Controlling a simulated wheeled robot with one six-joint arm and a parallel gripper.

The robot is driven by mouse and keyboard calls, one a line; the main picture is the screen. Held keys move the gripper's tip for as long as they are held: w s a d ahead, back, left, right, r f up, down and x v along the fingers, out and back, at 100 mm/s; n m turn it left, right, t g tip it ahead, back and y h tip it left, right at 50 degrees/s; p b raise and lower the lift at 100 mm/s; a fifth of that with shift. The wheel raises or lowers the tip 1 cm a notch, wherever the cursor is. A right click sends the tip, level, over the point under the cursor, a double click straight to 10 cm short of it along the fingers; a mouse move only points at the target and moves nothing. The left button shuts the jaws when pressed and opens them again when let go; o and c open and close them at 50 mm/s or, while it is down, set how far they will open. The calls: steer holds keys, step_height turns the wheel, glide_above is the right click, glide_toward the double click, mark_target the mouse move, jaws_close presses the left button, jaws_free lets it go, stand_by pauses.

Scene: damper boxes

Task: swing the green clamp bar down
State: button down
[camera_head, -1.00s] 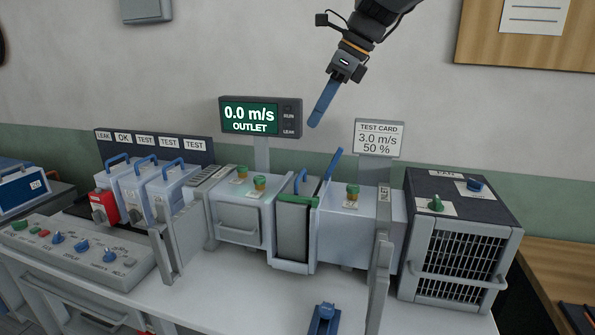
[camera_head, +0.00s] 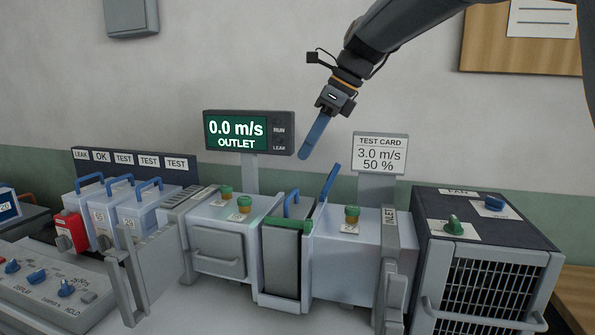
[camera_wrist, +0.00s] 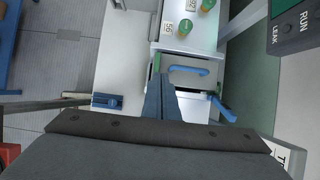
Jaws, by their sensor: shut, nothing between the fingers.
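A green bar (camera_head: 282,222) lies along the front top edge of the damper box (camera_head: 279,262) in the middle of the duct. It also shows as a thin green strip in the wrist view (camera_wrist: 157,62). A blue handle (camera_head: 291,203) sits on top of this box. Beside it on the right, a blue lever (camera_head: 329,183) stands up, tilted; it also appears in the wrist view (camera_wrist: 222,108). My gripper (camera_head: 306,156), with blue fingers, is shut and empty. It hangs above the damper box, left of the lever's top and apart from it in the head view.
The display (camera_head: 249,133) reads 0.0 m/s and stands behind the duct. A test card (camera_head: 380,150) stands behind right. The fan box (camera_head: 490,255) is on the right. Several blue-handled boxes (camera_head: 138,212) stand left. Free air lies above the duct.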

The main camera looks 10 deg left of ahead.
steer(key=p, duration=0.3)
glide_toward(265, 216)
steer(key=shift+w+d+f, duration=0.15)
steer(key=shift+f, duration=0.45)
steer(key=shift+p, duration=0.3)
steer(key=shift+a+f+p, duration=0.45)
steer(key=shift+a+p, duration=0.15)
steer(key=shift+a, duration=0.1)
steer(key=shift+a+f+p, duration=0.4)
steer(key=shift+f, duration=0.1)
steer(key=shift+p+x, duration=0.35)
steer(key=shift+x, duration=0.55)
steer(key=shift+w+a+f, duration=0.1)
steer(key=shift+a+f, duration=0.05)
steer(key=shift+f, duration=0.25)
steer(key=shift+f, duration=0.1)
